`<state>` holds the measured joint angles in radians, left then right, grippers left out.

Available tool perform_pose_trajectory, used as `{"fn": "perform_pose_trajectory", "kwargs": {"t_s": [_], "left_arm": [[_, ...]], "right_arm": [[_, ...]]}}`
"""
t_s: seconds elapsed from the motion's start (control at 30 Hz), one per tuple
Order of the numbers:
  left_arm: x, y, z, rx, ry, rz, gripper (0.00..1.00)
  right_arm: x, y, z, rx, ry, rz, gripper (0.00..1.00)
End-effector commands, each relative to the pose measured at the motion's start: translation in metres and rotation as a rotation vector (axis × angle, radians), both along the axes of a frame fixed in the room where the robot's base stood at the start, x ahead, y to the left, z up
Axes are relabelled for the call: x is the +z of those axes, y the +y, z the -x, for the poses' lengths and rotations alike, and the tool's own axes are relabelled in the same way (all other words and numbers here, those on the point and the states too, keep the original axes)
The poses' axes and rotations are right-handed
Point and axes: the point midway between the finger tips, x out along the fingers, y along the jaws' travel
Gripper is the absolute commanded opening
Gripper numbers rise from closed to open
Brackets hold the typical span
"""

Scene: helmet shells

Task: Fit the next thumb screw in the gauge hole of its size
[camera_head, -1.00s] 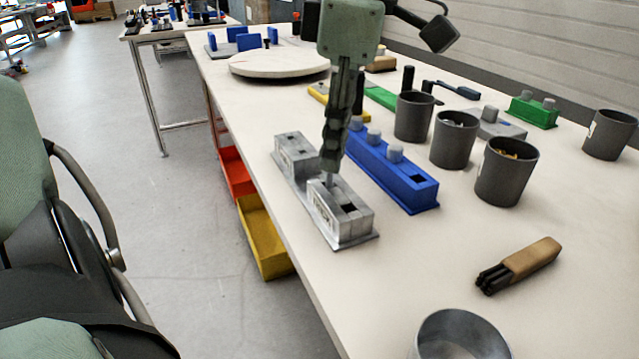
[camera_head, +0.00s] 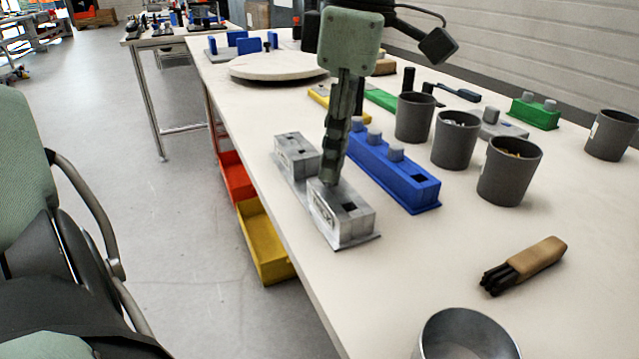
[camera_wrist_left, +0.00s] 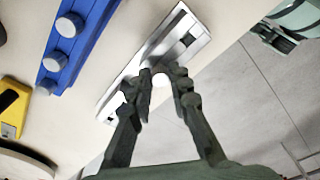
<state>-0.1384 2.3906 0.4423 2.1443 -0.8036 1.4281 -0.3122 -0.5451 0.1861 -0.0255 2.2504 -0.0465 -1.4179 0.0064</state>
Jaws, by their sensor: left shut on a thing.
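The metal gauge block (camera_head: 345,222) is a silver stepped bar with dark openings, on the table near its left edge. In the left wrist view the gauge (camera_wrist_left: 168,30) runs diagonally under my fingers. My left gripper (camera_head: 330,180) points down at the near raised part of the gauge. In the wrist view my left gripper (camera_wrist_left: 163,82) is shut on a thumb screw (camera_wrist_left: 160,80), whose pale round head shows between the fingertips. The screw's shank is hidden, so I cannot tell how deep it sits in a hole.
A blue block (camera_head: 400,180) with grey knobs stands right of the gauge. Several dark cups (camera_head: 508,172) stand beyond it. A brown holder with black rods (camera_head: 522,265) and a metal bowl (camera_head: 462,340) lie nearer. A round pale disc (camera_head: 280,66) is farther back.

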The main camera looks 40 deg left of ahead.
Motion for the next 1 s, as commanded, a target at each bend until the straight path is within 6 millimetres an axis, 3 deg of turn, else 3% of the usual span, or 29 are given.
{"fn": "perform_pose_trajectory", "kwargs": {"t_s": [0.8, 0.83, 1.0], "left_arm": [[-0.0087, 0.0, 0.0, 0.0, 0.0, 0.0, 0.0], [-0.0087, 0.0, 0.0, 0.0, 0.0, 0.0, 0.2], [-0.0087, 0.0, 0.0, 0.0, 0.0, 0.0, 0.41]], "right_arm": [[-0.0073, 0.0, 0.0, 0.0, 0.0, 0.0, 0.4], [-0.0073, 0.0, 0.0, 0.0, 0.0, 0.0, 0.4], [-0.0073, 0.0, 0.0, 0.0, 0.0, 0.0, 0.4]]}}
